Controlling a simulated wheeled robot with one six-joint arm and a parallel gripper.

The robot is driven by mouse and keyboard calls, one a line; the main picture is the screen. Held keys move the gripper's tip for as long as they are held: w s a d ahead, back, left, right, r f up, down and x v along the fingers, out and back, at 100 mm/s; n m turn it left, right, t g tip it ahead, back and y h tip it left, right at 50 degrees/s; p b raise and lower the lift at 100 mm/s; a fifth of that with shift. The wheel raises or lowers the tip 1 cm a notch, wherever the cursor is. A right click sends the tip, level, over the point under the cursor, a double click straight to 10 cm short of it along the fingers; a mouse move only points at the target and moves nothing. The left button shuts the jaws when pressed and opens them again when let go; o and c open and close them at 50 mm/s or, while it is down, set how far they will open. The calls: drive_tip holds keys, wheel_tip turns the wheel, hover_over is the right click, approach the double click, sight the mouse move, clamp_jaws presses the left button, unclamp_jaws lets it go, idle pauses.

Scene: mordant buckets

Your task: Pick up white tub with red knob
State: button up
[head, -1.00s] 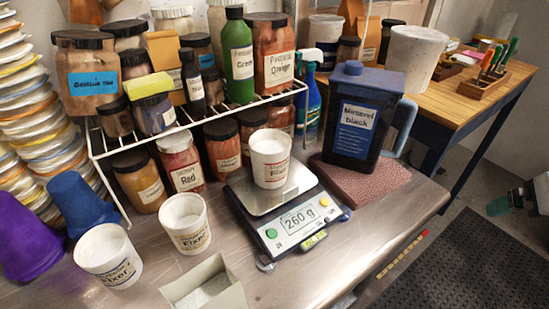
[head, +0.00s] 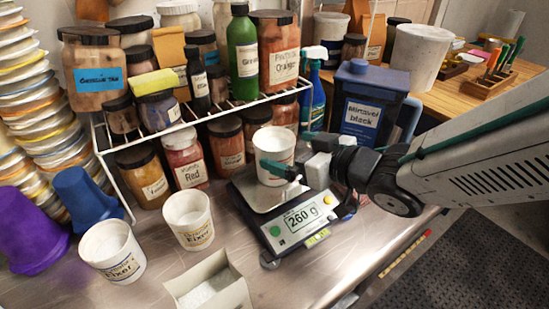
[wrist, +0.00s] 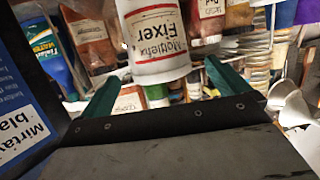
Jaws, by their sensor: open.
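A white tub (head: 268,146) stands upright on the scale's pan (head: 258,193). In the wrist view the tub (wrist: 155,52) shows a "Fixer" label with a red border, and I see no red knob. My gripper (head: 294,154) comes from the right, with its green fingers open. One finger reaches to the tub's front side and the other toward its back right. In the wrist view my gripper (wrist: 162,72) has the tub between and just beyond its fingertips. Whether a finger touches it I cannot tell. Two more white Fixer tubs stand left on the bench, a nearer one (head: 112,257) and another (head: 190,225).
The scale (head: 298,222) reads 260 g. A wire rack (head: 180,128) of jars and bottles is close behind the tub. An open box (head: 215,292) lies in front. Bare bench shows at front right.

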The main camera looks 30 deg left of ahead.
sight(262, 140)
drive_tip(key=x, duration=0.5)
drive_tip(key=shift+w+a+r, duration=0.1)
drive_tip(key=shift+a+r, duration=0.1)
drive_tip(key=shift+a, duration=0.2)
drive_tip(key=c, duration=1.3)
drive_tip(key=shift+o, duration=0.2)
